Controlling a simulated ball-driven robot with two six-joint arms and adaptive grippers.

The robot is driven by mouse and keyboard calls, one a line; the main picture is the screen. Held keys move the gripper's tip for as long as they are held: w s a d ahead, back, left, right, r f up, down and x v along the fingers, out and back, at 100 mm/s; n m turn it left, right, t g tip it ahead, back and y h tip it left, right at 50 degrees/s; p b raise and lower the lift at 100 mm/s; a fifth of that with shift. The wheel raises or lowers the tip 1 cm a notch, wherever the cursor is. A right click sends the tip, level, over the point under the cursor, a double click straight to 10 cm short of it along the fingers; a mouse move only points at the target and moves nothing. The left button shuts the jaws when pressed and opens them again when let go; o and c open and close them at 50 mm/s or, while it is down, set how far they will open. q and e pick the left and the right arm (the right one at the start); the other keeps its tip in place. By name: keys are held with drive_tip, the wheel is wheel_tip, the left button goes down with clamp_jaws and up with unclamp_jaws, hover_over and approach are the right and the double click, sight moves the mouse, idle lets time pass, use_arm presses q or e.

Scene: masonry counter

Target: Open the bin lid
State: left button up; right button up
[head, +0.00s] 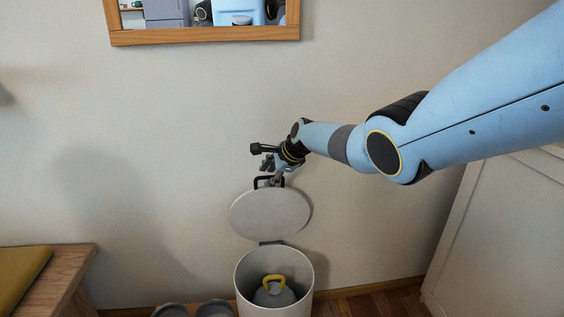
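The pale round bin (246,283) stands on the floor by the wall, at the bottom middle of the head view. Its lid (270,215) is swung up on the hinge at the back, so the bin's mouth is uncovered. The lid's black handle (258,183) is at its raised top edge. My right gripper (269,172) is at this handle, seen from behind and small; whether its fingers are closed on the handle cannot be made out. My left gripper is out of view.
A grey weight (275,296) with a yellow handle sits inside the bin. A wooden bench (70,275) with a yellow cushion (20,275) is at left. Two grey round items (190,310) lie left of the bin. A pale cabinet (505,240) stands at right; a wood-framed mirror (205,35) hangs above.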

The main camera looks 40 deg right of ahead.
drive_tip(key=v, duration=1.1)
drive_tip(key=shift+r, duration=0.2)
drive_tip(key=shift+s+f, duration=0.1)
drive_tip(key=s+a+f+n+g, duration=0.1)
drive_tip(key=s+a+f+g, duration=0.25)
drive_tip(key=s+f, duration=1.25)
drive_tip(key=s+a+f+n+g, duration=0.25)
drive_tip(key=s+a+f, duration=0.25)
drive_tip(key=s+f, duration=1.05)
drive_tip(key=s+a+f+n, duration=0.2)
drive_tip(key=s+f+n, duration=0.2)
drive_tip(key=s, duration=0.6)
drive_tip(key=s+a+f+n+g+h, duration=0.1)
drive_tip(key=s+a+f+n, duration=0.2)
drive_tip(key=s+n, duration=0.6)
drive_tip(key=s+a+f+n, duration=0.2)
drive_tip(key=s+f+n, duration=0.4)
drive_tip(key=s, duration=0.5)
drive_tip(key=shift+a+f+n+g+h, duration=0.2)
drive_tip(key=shift+f+n+g+h, duration=0.15)
drive_tip(key=shift+f+g, duration=0.1)
